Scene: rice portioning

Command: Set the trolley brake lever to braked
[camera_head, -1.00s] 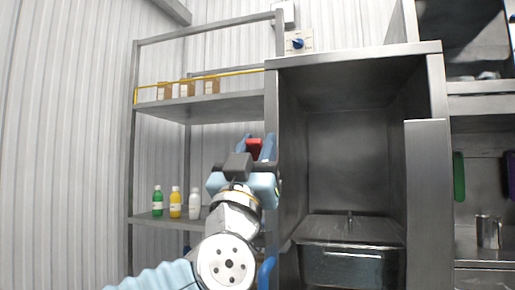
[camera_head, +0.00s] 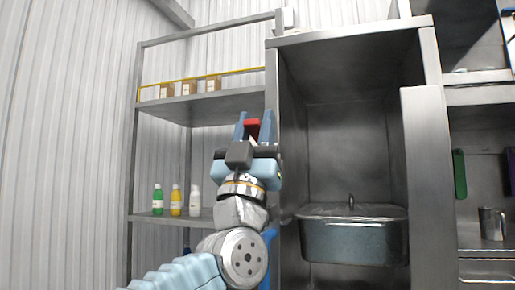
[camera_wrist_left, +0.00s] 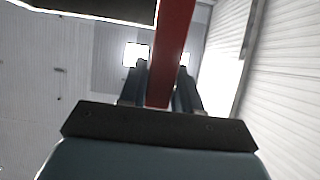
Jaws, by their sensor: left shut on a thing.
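The red lever (camera_head: 252,128) shows in the head view between the fingertips of my left gripper (camera_head: 254,134), beside the left side panel of the steel cabinet. In the left wrist view the red lever (camera_wrist_left: 173,50) is a long bar running down between the two fingers (camera_wrist_left: 160,90). My left gripper is shut on it. The lever's pivot and any markings of its positions are hidden. My right gripper is not in view.
The steel cabinet (camera_head: 432,140) stands directly right of my left gripper, with a lidded metal pan (camera_head: 355,240) inside. The shelf rack (camera_head: 190,105) behind left holds small boxes (camera_head: 189,88) and several bottles (camera_head: 176,201). A metal cup (camera_head: 491,224) stands at far right.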

